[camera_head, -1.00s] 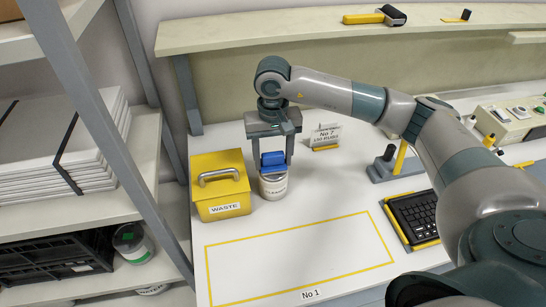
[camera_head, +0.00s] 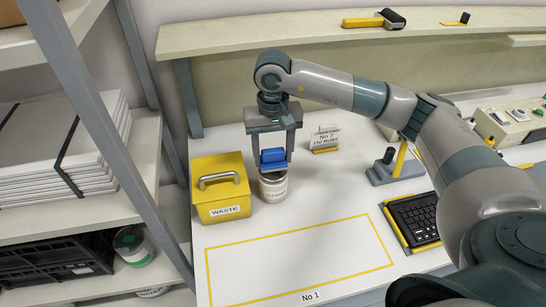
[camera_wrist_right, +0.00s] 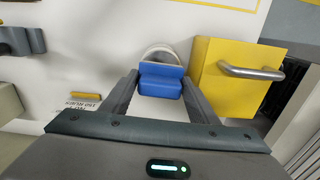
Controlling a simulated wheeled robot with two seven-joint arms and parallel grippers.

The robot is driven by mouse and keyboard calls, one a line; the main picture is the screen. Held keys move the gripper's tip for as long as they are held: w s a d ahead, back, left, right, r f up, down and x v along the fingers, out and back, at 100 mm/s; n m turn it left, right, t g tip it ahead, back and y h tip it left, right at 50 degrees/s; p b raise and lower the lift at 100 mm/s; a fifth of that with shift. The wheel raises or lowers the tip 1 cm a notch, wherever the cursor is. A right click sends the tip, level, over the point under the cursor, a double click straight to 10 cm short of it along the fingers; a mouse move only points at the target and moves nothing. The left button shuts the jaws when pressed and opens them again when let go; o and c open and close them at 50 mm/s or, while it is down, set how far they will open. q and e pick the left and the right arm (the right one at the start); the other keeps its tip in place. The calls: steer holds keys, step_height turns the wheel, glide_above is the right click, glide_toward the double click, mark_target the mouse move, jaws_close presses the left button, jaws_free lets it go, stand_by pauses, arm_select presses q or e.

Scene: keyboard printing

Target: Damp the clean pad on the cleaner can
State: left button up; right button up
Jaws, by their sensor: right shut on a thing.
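My right gripper (camera_head: 273,157) points down and is shut on a blue pad (camera_head: 273,159), which sits between its fingers. The pad also shows in the right wrist view (camera_wrist_right: 160,86). The cleaner can (camera_head: 273,188) is a pale cylinder standing upright on the white table, directly beneath the pad. The pad is just above the can's top; I cannot tell for sure whether they touch. In the wrist view the can's rim (camera_wrist_right: 161,50) shows behind the pad, which hides most of the can. My left gripper is not in view.
A yellow waste box (camera_head: 221,208) with a metal handle stands close left of the can. A small sign (camera_head: 325,138) stands to the right. A yellow-outlined area (camera_head: 300,258) in front is empty. A black keyboard (camera_head: 416,219) lies to its right.

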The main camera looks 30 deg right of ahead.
mark_target(273, 150)
steer(key=shift+r+p, duration=0.4)
steer(key=shift+r, duration=1.9)
